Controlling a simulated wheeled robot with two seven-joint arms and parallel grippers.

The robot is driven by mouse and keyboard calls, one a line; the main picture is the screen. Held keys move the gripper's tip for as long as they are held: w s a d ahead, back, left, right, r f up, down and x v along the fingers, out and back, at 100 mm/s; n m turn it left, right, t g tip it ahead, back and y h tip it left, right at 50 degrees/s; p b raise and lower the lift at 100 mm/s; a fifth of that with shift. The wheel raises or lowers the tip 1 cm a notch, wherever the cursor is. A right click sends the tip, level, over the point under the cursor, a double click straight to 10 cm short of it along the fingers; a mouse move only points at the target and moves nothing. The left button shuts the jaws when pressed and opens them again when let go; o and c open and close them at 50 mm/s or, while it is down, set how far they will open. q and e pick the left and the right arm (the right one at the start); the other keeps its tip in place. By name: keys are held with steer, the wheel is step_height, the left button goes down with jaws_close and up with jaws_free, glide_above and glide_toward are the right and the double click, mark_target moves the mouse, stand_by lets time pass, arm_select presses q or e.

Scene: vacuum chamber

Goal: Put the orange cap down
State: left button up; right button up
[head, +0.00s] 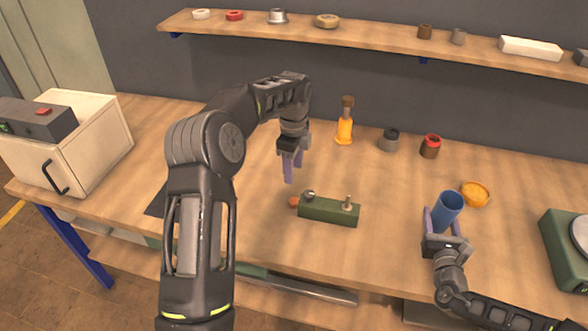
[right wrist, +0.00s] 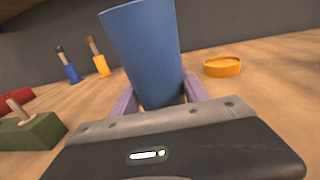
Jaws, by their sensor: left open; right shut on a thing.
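The orange cap (head: 475,194) lies flat on the wooden bench, just right of and behind the blue cup. It also shows in the right wrist view (right wrist: 222,67), apart from my right gripper. My right gripper (head: 441,226) is shut on the blue cup (head: 449,205), which stands roughly upright between its fingers. The cup fills the middle of the right wrist view (right wrist: 145,50). I cannot tell whether its base touches the bench. My left gripper (head: 290,168) is open and empty, pointing down over the bench behind the green block.
The green block (head: 328,211) with knobs sits mid-bench. An orange-handled tool (head: 344,128), a grey part (head: 389,140) and a red-topped part (head: 430,147) stand behind. A white box (head: 95,135) is left, a green device (head: 563,250) right. A shelf (head: 375,36) runs above.

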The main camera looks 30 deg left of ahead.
arm_select(q)
steer(key=shift+o, duration=0.3)
steer(key=shift+o, duration=0.3)
steer(key=shift+d, duration=0.15)
steer(key=d+n, duration=0.1)
steer(key=n, duration=0.3)
steer(key=d+n+y, duration=0.1)
steer(key=d+n, duration=0.1)
steer(key=n, duration=0.1)
steer(key=w+d+n+y, duration=0.1)
steer(key=d+n, duration=0.1)
steer(key=n, duration=0.2)
steer(key=shift+w+r+n, duration=0.1)
steer(key=shift+n, duration=0.2)
steer(key=n, duration=0.7)
steer(key=shift+a, duration=0.15)
steer(key=n, duration=0.5)
steer(key=shift+s+a+f+y, duration=0.25)
steer(key=shift+a+y, duration=0.05)
steer(key=shift+y, duration=0.1)
steer(key=n, duration=0.5)
steer(key=shift+s+a+f, duration=0.1)
steer(key=shift+a, duration=0.25)
steer(key=n, duration=0.6)
steer(key=shift+a+n, duration=0.1)
steer(key=shift+n, duration=0.3)
